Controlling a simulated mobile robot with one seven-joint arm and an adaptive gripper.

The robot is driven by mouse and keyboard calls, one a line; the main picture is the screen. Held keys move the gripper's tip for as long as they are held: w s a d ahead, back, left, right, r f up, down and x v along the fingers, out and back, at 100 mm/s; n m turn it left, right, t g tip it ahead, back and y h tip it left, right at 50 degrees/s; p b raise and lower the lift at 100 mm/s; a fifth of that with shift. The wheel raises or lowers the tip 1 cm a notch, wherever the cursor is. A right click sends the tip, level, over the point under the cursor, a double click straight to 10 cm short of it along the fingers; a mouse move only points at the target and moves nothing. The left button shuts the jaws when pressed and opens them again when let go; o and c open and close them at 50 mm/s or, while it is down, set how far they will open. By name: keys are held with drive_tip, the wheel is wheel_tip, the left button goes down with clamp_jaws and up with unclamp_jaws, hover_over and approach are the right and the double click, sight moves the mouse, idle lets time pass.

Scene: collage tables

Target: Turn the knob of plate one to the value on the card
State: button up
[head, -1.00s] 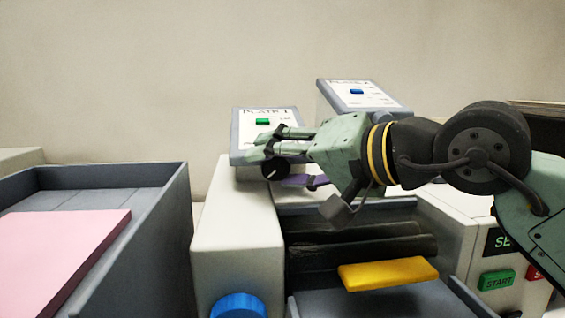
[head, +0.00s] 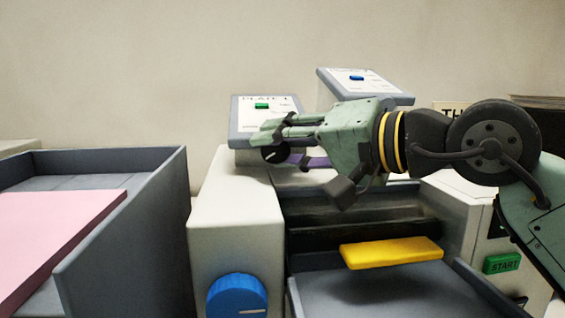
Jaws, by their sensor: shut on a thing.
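The plate one panel (head: 239,137) stands tilted at the back, with a white face, the printed word PLATE and a green block. Its dark round knob (head: 272,155) sits at the panel's lower front, partly hidden by my fingers. My gripper (head: 270,138) reaches in from the right, its fingers at the knob and shut on it. The knob's pointer setting is too small to read. A second panel (head: 365,87) with a blue block stands behind to the right. A card with a legible value cannot be made out.
A blue dial (head: 237,297) is on the white housing's front. A yellow bar (head: 391,252) lies above a grey tray. A green START button (head: 502,263) is at right. A grey bin (head: 120,240) holding a pink slab (head: 55,235) stands at left.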

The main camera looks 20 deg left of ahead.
drive_tip(key=shift+f+y+b, duration=0.25)
drive_tip(key=shift+y+b, duration=0.25)
drive_tip(key=shift+b, duration=0.05)
drive_tip(key=shift+r, duration=0.15)
drive_tip(key=shift+g, duration=0.3)
drive_tip(key=o, duration=1.2)
